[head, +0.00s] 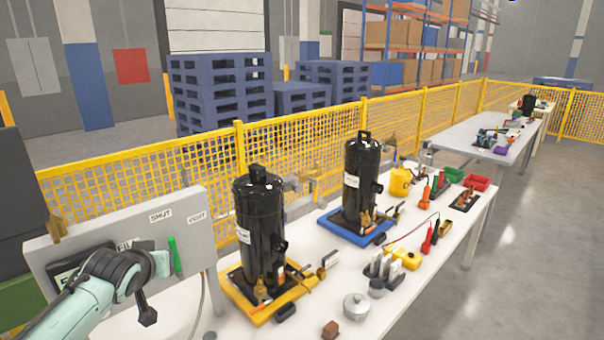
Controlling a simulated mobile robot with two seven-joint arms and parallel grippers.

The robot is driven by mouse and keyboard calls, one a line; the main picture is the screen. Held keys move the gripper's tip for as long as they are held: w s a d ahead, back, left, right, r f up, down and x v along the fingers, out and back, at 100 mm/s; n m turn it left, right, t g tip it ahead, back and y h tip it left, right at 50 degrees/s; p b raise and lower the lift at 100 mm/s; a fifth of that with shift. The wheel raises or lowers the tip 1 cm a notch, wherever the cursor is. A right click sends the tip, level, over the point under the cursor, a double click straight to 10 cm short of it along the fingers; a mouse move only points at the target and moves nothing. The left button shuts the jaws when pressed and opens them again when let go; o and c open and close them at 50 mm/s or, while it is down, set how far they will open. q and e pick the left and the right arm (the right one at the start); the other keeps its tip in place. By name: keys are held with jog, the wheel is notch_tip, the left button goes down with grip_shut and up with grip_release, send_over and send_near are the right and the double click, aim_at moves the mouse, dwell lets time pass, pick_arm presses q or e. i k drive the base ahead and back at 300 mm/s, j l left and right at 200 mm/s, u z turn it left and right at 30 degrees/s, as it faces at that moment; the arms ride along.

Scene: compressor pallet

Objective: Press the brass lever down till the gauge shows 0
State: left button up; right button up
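A grey panel (120,225) stands at the left, with labels reading SHUT (160,215) and VENT (197,217) and a third partly covered one. A green handle (174,255) stands upright on its face. A small brass piece (56,228) sits at its upper left corner; I cannot tell if it is the brass lever. A dark framed display (68,276) is partly hidden behind my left arm; no gauge reading can be made out. My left gripper (148,316) seems to be the dark part below the wrist, in front of the panel; its fingers are unclear. My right gripper is out of view.
Two black compressors stand on the white table, one on a yellow tray (262,318), one on a blue tray (362,238). A silver pot (356,307), a brown block (330,329) and several tools lie nearby. A yellow mesh fence (150,180) runs behind.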

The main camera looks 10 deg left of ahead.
aim_at(53, 221)
jog(key=k+l, duration=0.2)
jog(key=k, duration=0.25)
jog(key=k+l, duration=0.25)
jog(key=k, duration=0.25)
